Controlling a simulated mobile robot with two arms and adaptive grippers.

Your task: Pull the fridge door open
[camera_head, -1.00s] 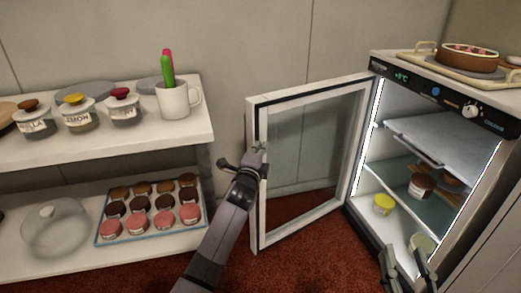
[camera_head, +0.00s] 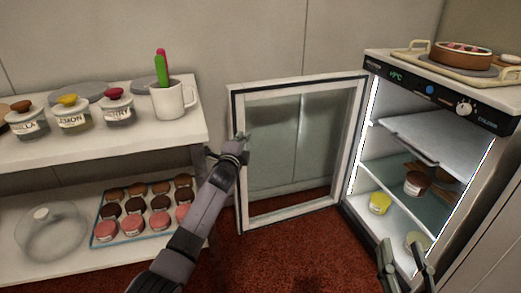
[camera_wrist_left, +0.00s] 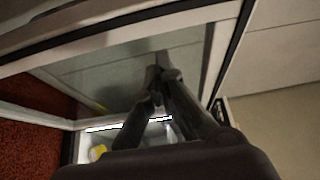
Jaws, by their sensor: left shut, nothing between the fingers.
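The fridge door (camera_head: 300,85), a white frame around a glass pane, stands wide open to the left of the lit fridge (camera_head: 425,140). My left gripper (camera_head: 243,141) is shut and empty, at the inner side of the door's free left edge. It seems to touch the frame there, but exact contact is unclear. In the left wrist view my shut fingers (camera_wrist_left: 167,74) lie in front of the door's glass and frame (camera_wrist_left: 120,35). My right gripper (camera_head: 401,246) is open and empty, low in front of the fridge opening.
A shelf unit (camera_head: 110,145) at the left holds jars, a mug (camera_head: 171,100) and a tray of cupcakes (camera_head: 96,220); the door's free edge is close to it. A cake (camera_head: 461,54) on a tray sits on the fridge. Red floor (camera_head: 300,245) is clear below.

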